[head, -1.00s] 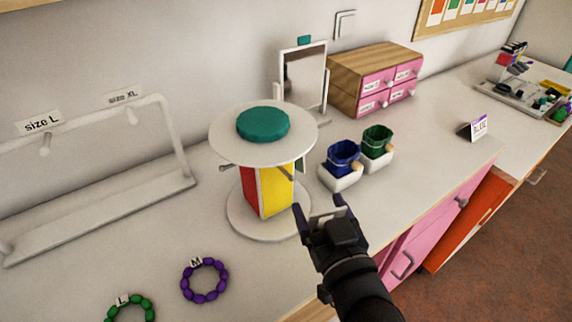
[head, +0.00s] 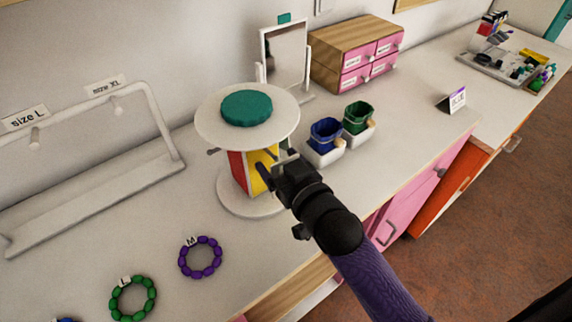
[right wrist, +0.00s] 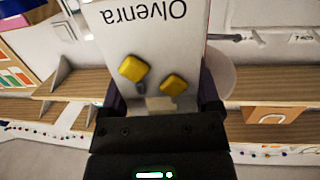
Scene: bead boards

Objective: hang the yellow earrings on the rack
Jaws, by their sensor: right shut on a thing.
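The rack is a white round stand with a top disc (head: 212,128) bearing a teal pad, red and yellow side panels (head: 258,178) and short grey pegs. My right gripper (head: 271,174) is beside the yellow panel, under the disc's right edge. In the right wrist view, it (right wrist: 160,105) is shut on a white card (right wrist: 180,48) with upside-down lettering "Olvenra" and two yellow earrings (right wrist: 134,69). In the head view the card is mostly hidden, and I cannot tell whether it touches a peg. My left gripper is not in view.
Blue (head: 325,133) and green (head: 358,117) cups stand right of the rack. A mirror (head: 284,52) and pink drawer box (head: 356,56) stand behind. Purple (head: 201,257) and green (head: 133,298) bead rings lie in front. A white bar stand (head: 100,195) is at left.

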